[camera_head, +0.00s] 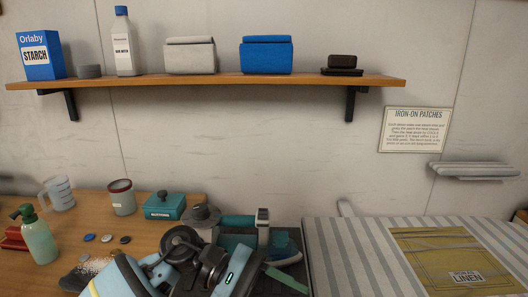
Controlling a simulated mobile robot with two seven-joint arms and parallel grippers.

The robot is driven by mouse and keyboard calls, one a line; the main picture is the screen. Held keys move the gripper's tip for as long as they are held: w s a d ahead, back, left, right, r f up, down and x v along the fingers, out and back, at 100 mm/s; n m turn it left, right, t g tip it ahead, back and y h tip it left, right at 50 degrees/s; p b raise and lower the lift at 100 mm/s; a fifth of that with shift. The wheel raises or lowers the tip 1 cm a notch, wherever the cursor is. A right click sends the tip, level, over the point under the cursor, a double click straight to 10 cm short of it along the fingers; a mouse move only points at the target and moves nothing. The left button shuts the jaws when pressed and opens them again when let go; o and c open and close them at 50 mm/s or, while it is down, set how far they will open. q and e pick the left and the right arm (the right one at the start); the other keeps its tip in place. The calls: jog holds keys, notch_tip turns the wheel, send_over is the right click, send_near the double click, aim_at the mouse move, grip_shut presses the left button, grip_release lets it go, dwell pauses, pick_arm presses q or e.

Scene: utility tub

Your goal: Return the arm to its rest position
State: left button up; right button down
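My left arm (120,278) comes in at the bottom, left of the middle, with light-blue and black links folded over the right end of the wooden counter. Its wrist parts (235,268) stand in front of a teal and white iron (284,248). I cannot make out both fingertips, so whether the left gripper is open or shut does not show. Nothing held is clearly seen. My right arm and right gripper are not in view.
A wooden counter (160,208) carries a green pump bottle (39,240), a clear jug (58,192), a canister (122,198), a teal box (165,206) and loose buttons. A striped ironing surface (335,255) with a yellow linen packet (450,258) lies right. A shelf (200,82) hangs above.

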pick_arm(q)
jog(key=s+a+f+m+t+y+p, duration=0.25)
jog(key=a+f+m+t, duration=0.45)
jog(key=f+m+t, duration=0.35)
jog(key=s+a+f+m+t+y+p, duration=0.15)
jog(key=a+f+m+t+y, duration=0.4)
jog(key=m+t, duration=0.65)
jog(key=s+a+f+n+g+y, duration=0.2)
jog(key=s+a+f+n, duration=0.3)
jog(key=s, duration=0.6)
jog(key=s+a+f+n+g+y+p, duration=0.1)
jog(key=s+a+f+n+g, duration=0.4)
jog(key=s+f+n, duration=0.5)
jog(key=shift+s+a+f+y, duration=0.25)
jog(key=shift+s+f+y, duration=0.3)
jog(key=shift+f, duration=0.25)
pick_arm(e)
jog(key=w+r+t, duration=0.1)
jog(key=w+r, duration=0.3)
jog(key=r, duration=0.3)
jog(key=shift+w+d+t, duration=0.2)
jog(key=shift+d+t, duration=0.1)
